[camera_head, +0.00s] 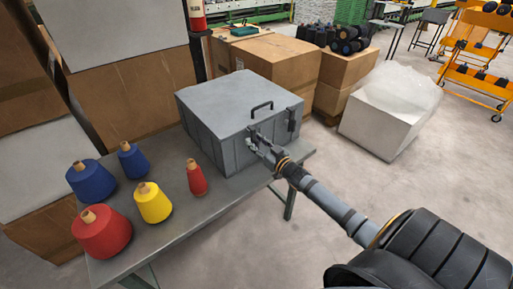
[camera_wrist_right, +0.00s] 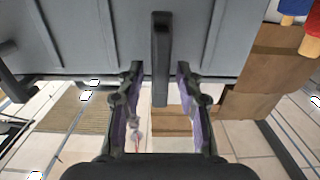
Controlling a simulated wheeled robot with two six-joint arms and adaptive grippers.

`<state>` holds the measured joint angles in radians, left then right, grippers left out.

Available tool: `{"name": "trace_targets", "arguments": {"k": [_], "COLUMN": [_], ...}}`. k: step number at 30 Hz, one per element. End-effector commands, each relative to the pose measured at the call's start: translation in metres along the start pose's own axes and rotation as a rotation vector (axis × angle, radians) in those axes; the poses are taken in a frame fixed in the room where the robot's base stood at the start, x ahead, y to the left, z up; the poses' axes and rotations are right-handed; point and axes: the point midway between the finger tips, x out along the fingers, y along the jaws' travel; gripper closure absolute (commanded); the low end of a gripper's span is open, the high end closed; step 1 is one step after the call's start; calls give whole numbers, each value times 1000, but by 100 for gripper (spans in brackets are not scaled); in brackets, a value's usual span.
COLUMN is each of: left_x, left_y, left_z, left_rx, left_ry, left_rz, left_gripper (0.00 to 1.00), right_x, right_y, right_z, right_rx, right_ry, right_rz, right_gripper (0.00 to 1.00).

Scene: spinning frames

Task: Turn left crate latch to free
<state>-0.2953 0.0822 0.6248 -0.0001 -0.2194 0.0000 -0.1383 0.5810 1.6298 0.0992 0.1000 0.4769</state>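The grey crate (camera_head: 225,110) stands shut on the table, with a dark handle (camera_head: 262,106) on its lid. Its left latch (camera_wrist_right: 161,50) is a dark upright bar on the crate's front in the right wrist view. In the head view my gripper mostly hides this latch. The right latch (camera_head: 292,118) is a dark bar further right on the same face. My right gripper (camera_head: 255,142) is at the crate's front by the left latch. In the wrist view its fingers (camera_wrist_right: 160,76) are apart, one on each side of the latch, with gaps showing. My left gripper is not in view.
Blue, red and yellow thread cones (camera_head: 154,202) stand on the table (camera_head: 215,215) left of the crate. Cardboard boxes (camera_head: 265,65) are behind it. A white box (camera_head: 385,125) stands on the floor at the right.

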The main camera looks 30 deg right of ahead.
Motion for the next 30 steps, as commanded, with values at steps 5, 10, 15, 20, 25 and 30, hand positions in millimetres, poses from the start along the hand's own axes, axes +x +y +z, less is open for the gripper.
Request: {"name": "trace_targets", "arguments": {"k": [5, 10, 15, 20, 25, 30], "left_x": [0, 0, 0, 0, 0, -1], "left_y": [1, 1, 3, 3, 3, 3], "left_z": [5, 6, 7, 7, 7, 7], "left_rx": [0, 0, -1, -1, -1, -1], "left_ry": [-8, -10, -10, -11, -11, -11], "left_rz": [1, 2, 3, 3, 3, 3], "left_gripper": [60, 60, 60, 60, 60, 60], "right_x": [1, 1, 1, 1, 1, 1], "right_y": [0, 0, 0, 0, 0, 0], "right_z": [-1, -1, -1, -1, -1, -1], "right_rx": [-1, -1, -1, -1, -1, -17], "right_ry": [0, 0, 0, 0, 0, 0], "right_rz": [1, 0, 0, 0, 0, 1], "right_gripper": [64, 76, 99, 100, 100, 100]}}
